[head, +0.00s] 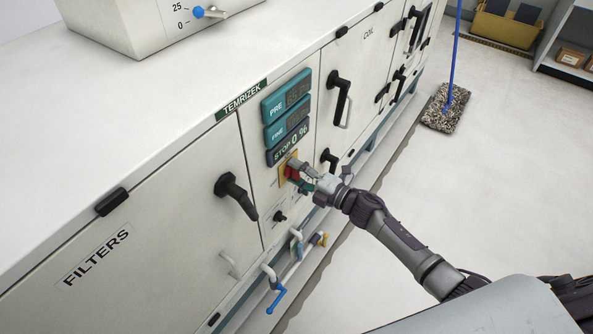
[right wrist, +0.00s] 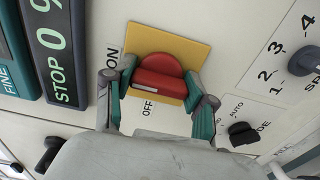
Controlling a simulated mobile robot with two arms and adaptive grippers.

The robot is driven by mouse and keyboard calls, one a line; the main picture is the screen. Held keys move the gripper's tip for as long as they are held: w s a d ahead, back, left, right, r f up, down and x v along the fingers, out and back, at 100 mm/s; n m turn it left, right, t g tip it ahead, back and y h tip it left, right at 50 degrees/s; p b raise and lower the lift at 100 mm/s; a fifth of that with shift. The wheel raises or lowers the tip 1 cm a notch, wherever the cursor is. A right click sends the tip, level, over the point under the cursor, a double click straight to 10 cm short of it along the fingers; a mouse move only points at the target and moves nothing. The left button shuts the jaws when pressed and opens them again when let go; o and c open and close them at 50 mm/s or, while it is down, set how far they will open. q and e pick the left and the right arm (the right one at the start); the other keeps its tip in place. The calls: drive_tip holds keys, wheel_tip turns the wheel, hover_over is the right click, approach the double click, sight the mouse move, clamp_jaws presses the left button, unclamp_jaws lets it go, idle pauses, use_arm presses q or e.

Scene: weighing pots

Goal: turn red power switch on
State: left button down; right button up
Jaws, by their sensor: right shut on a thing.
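The red power switch (right wrist: 160,68) sits on a yellow plate (right wrist: 190,48) on the cabinet front. In the right wrist view, ON is printed at the plate's left and OFF below it. The switch's raised red bar runs across the picture between the two fingers. My right gripper (right wrist: 156,100) is shut on this bar, one finger at each end. In the head view my right gripper (head: 300,174) reaches the switch from the right and hides most of it; an edge of the yellow plate (head: 283,172) shows. My left gripper is out of view.
A black selector knob (right wrist: 243,133) and a numbered dial (right wrist: 305,61) are nearby. Black door handles (head: 236,196) and a blue-handled valve (head: 276,299) stick out.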

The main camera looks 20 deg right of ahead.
idle(0.4)
drive_tip(key=o, duration=1.2)
drive_tip(key=shift+c, duration=0.2)
drive_tip(key=shift+d, duration=0.1)
drive_tip(key=v, duration=1.2)
